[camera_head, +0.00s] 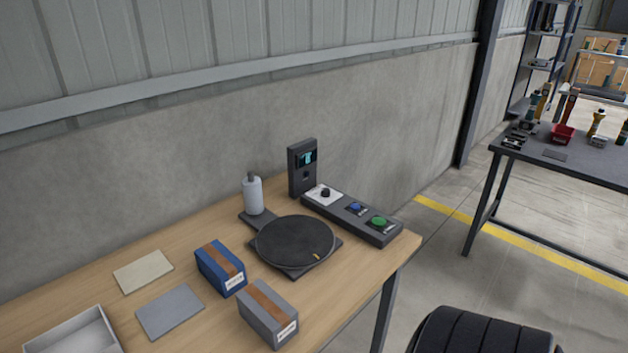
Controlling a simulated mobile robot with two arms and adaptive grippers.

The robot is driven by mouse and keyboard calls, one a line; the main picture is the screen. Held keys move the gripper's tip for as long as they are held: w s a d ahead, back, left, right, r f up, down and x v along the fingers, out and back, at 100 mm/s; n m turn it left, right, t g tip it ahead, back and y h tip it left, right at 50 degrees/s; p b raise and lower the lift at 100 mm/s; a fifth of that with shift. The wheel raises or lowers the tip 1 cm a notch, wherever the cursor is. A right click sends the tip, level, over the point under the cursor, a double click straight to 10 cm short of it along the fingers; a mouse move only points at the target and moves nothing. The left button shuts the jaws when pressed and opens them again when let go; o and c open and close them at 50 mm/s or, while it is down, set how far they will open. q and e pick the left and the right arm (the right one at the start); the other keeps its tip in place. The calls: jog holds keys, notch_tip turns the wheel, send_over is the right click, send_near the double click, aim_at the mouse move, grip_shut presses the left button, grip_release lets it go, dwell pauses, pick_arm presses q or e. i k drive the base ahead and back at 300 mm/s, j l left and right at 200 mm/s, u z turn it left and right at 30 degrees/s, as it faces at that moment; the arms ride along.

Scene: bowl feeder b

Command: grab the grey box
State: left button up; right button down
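The grey box (266,318) has a brown stripe on top and a white label on its right end. It sits on the wooden table (205,230) near the front edge, apart from the blue box behind it. A shallow pale tray (72,333) lies at the lower left, partly cut off by the frame. Neither of my grippers shows in the head view.
Behind the grey box are a blue box (220,265) and a black turntable (294,241). A grey mat (170,311) and a beige mat (144,271) lie to the left. A button panel (352,213) stands at the back right. A black tire-like object (480,333) is at the lower right.

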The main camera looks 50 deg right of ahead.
aim_at(272, 317)
jog(key=z, duration=0.4)
jog(key=i+l+z, duration=0.1)
jog(key=z, duration=0.3)
jog(key=i+z, duration=0.1)
jog(key=z, duration=0.3)
jog(key=k+j+u, duration=0.3)
jog(key=i+l, duration=0.1)
